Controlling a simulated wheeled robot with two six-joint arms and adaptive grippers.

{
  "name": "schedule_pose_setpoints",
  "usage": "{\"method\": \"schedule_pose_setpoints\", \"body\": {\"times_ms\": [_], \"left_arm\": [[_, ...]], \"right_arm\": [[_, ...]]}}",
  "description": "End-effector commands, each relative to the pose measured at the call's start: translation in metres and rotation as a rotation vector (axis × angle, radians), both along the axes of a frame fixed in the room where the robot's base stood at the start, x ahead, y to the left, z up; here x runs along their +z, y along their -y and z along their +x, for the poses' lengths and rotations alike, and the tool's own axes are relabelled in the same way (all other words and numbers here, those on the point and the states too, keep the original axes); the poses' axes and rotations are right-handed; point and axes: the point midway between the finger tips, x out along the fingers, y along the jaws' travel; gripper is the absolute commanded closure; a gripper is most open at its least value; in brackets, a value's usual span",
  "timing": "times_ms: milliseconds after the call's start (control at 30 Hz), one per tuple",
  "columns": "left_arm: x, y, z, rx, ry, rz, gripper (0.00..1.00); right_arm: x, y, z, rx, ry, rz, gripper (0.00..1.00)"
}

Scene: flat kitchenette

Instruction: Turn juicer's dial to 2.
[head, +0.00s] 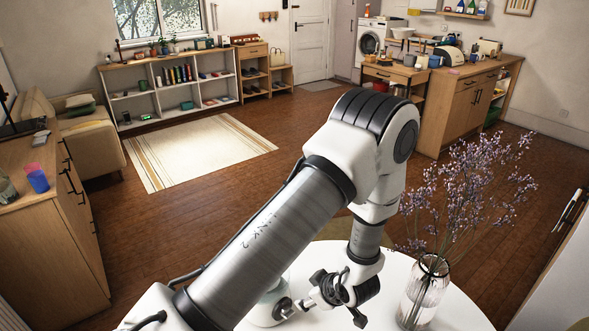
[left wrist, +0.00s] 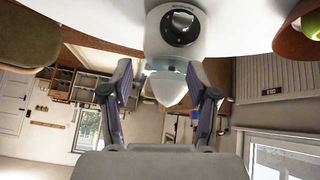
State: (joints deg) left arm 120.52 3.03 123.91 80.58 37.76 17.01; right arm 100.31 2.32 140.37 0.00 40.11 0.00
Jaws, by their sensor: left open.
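The white juicer shows in the left wrist view, which looks upside down. Its rounded body (left wrist: 205,42) carries a dark round dial (left wrist: 181,27), and a pale cone-shaped part (left wrist: 167,90) lies between my fingers in that picture. The number on the dial is too small to read. In the head view the juicer (head: 264,312) is mostly hidden behind my left arm, on the white round table (head: 455,312). My left gripper (left wrist: 159,66) is open and empty, its two fingers spread and facing the juicer. It also shows in the head view (head: 293,305). My right gripper is not in view.
A glass vase (head: 424,292) with purple flowers stands on the table, right of my left gripper. A brown bowl (left wrist: 297,38) with green fruit is at the left wrist view's upper right. A dark cushioned seat (left wrist: 27,35) shows opposite. The wooden floor beyond is open.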

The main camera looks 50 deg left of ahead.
Motion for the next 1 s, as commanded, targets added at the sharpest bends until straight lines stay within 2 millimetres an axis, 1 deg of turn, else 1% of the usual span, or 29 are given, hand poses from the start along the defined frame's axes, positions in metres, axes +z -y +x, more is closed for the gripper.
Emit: {"method": "schedule_pose_setpoints", "body": {"times_ms": [33, 100, 200, 367, 600, 700, 800, 1000], "left_arm": [[-0.019, -0.008, -0.01, 0.009, 0.02, -0.069, 0.41], [-0.033, -0.013, -0.021, 0.002, 0.035, -0.154, 0.41], [-0.042, -0.018, -0.031, 0.029, 0.039, -0.21, 0.41], [-0.052, -0.025, -0.031, 0.045, 0.046, -0.219, 0.41], [-0.092, -0.044, -0.029, 0.047, 0.044, -0.216, 0.41], [-0.105, -0.049, -0.028, 0.044, 0.045, -0.216, 0.41], [-0.111, -0.052, -0.027, 0.044, 0.045, -0.216, 0.41], [-0.112, -0.052, -0.027, 0.044, 0.046, -0.216, 0.41]], "right_arm": [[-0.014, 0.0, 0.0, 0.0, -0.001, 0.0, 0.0], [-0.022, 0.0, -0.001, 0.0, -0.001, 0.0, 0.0], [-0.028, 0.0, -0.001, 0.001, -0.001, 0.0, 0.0], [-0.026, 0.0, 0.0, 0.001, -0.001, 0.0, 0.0], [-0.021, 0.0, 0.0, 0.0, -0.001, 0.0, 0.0], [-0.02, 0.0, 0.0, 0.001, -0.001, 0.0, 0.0], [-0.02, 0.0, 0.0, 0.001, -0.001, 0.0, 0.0], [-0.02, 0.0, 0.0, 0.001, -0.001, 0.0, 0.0]]}}
